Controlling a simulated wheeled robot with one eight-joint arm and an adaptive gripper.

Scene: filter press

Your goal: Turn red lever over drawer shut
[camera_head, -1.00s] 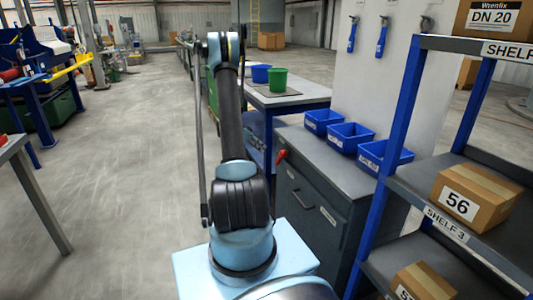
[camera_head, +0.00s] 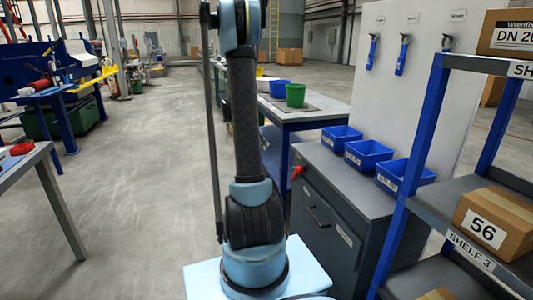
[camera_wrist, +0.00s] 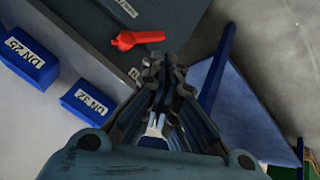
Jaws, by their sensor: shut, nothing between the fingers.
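The red lever (camera_head: 298,172) sits at the upper left corner of the dark grey cabinet's front, above a drawer (camera_head: 318,212) with a handle. In the wrist view the red lever (camera_wrist: 138,39) lies just beyond my fingertips, lying roughly across the picture. My gripper (camera_wrist: 160,66) is shut and empty, its tips close below the lever in the picture; I cannot tell whether they touch it. In the head view my gripper is not visible; my arm rises in front of the cabinet's left side.
Blue bins (camera_head: 368,154) stand on the cabinet top. A blue-legged table (camera_head: 310,116) with a green bucket (camera_head: 295,95) is behind. A blue shelf rack (camera_head: 415,150) with boxes (camera_head: 490,225) stands close on the right. The floor at left (camera_head: 140,190) is open.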

